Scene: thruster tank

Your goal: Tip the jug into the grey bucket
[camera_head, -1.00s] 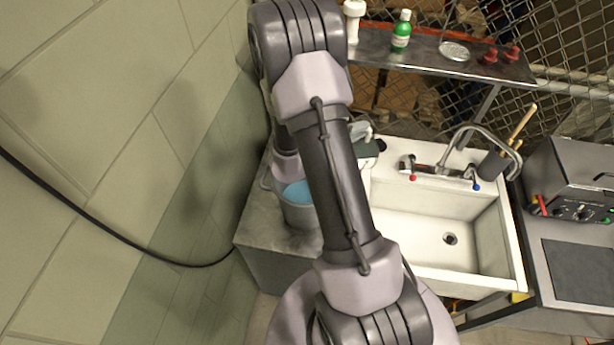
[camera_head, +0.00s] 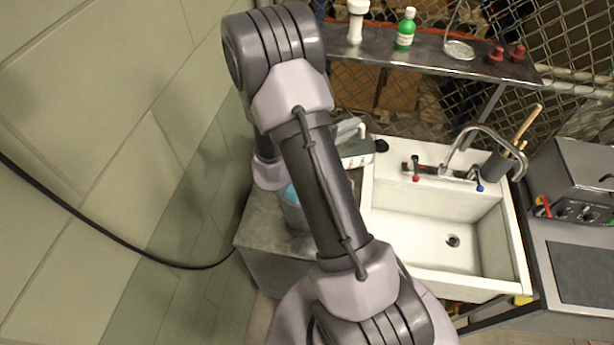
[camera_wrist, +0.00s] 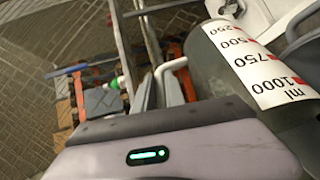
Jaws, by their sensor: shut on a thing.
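The jug is a dark grey-green vessel with a white strip marked in ml; its marked side (camera_wrist: 235,75) fills the right of the wrist view. In the head view, part of the jug (camera_head: 357,151) shows just right of my forearm, near the sink's back left corner. The grey bucket (camera_head: 294,214) stands on a grey stand left of the sink, with blue inside. My forearm hides its right side. The jug's mouth and exact tilt cannot be made out.
A white sink (camera_head: 420,222) with a curved tap (camera_head: 482,128) stands right of the bucket. A shelf (camera_head: 430,55) behind holds a green bottle (camera_head: 405,28) and other items. A tiled wall (camera_head: 110,130) closes the left side.

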